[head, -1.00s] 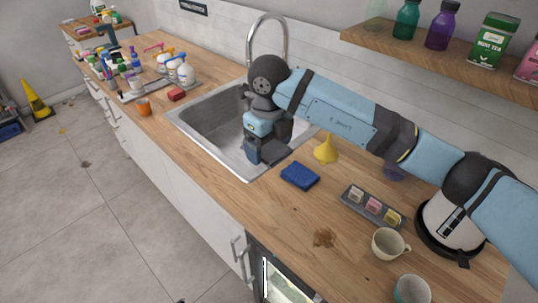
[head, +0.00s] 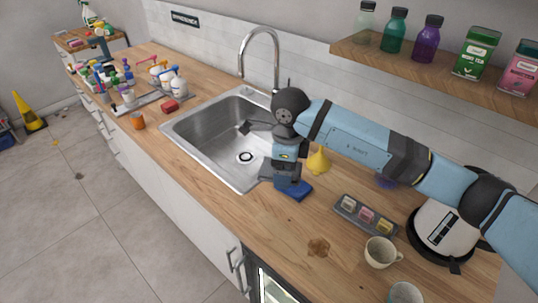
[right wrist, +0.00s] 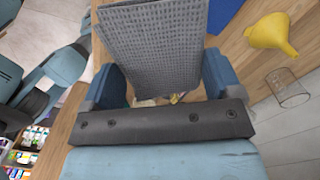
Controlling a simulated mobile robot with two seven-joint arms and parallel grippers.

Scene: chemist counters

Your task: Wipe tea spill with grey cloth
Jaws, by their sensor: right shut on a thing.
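The tea spill is a small brown stain (head: 318,247) on the wooden counter, in front of the mugs. My right gripper (head: 287,184) is over the counter beside the sink's right edge, back and to the left of the stain. In the right wrist view it is shut on the grey cloth (right wrist: 152,45), a folded, waffle-textured piece standing between its fingers. In the head view the cloth is hard to make out behind the gripper.
A blue sponge (head: 300,193) lies right by the gripper, with a yellow funnel (head: 318,162) behind it. A tray of small packets (head: 364,214), a cream mug (head: 381,253) and a kettle (head: 442,232) stand to the right. The sink (head: 212,142) is at left. Counter around the stain is bare.

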